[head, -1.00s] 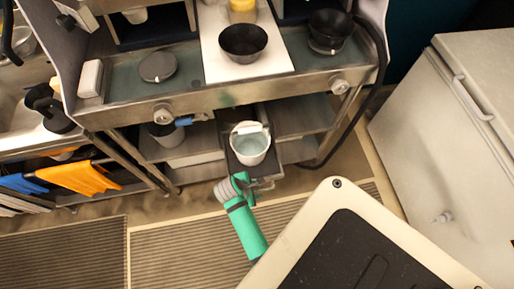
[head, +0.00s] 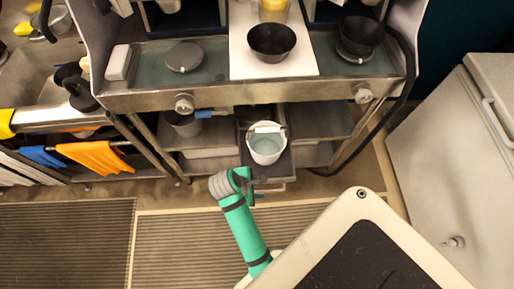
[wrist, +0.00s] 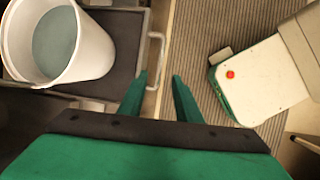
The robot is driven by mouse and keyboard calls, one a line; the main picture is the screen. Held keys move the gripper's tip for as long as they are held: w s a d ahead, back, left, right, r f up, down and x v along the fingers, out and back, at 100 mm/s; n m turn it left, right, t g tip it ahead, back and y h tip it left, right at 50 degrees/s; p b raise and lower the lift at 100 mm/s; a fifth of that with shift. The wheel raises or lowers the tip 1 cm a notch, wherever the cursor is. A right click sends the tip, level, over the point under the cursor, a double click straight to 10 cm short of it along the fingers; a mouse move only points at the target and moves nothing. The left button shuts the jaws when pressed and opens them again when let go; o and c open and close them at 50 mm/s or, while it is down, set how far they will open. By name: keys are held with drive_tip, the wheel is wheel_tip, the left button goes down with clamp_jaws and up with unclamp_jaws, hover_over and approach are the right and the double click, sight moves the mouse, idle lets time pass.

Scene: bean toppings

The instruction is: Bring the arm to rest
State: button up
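My gripper shows in the wrist view (wrist: 158,82) with its two green fingers apart and nothing between them. Floor and the edge of a pulled-out tray lie below the fingers. In the head view my green arm reaches up from the bottom, its end just in front of the lower shelf, and the fingertips are too small to make out there. A white bucket (head: 266,146) with a pale grey-green inside stands upright on the dark tray (head: 268,172). The bucket also shows at the upper left in the wrist view (wrist: 92,45), apart from the fingers.
A steel counter (head: 220,97) above holds a black bowl (head: 272,42) on a white board and a dark bowl (head: 361,34) on the right. Orange (head: 94,157) and blue cloths hang on the left. A white cabinet (head: 440,150) stands right. The floor in front is clear.

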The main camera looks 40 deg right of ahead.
drive_tip(key=shift+f, duration=0.1)
drive_tip(key=s+a+r+m+t+y, duration=0.1)
drive_tip(key=s+a+m+t+y, duration=0.15)
drive_tip(key=a+t, duration=0.75)
drive_tip(key=s+a+r+m+t+y, duration=0.1)
drive_tip(key=s+a+r+m+t, duration=0.2)
drive_tip(key=r, duration=0.6)
drive_tip(key=s+a+r+m+t+y, duration=0.1)
drive_tip(key=s+a+r+m+t, duration=0.2)
drive_tip(key=a+r, duration=0.4)
wheel_tip(320, 180, up, 2)
drive_tip(key=shift+s+a+r+m, duration=0.15)
drive_tip(key=shift+s+r+m, duration=0.1)
drive_tip(key=shift+s+m, duration=0.55)
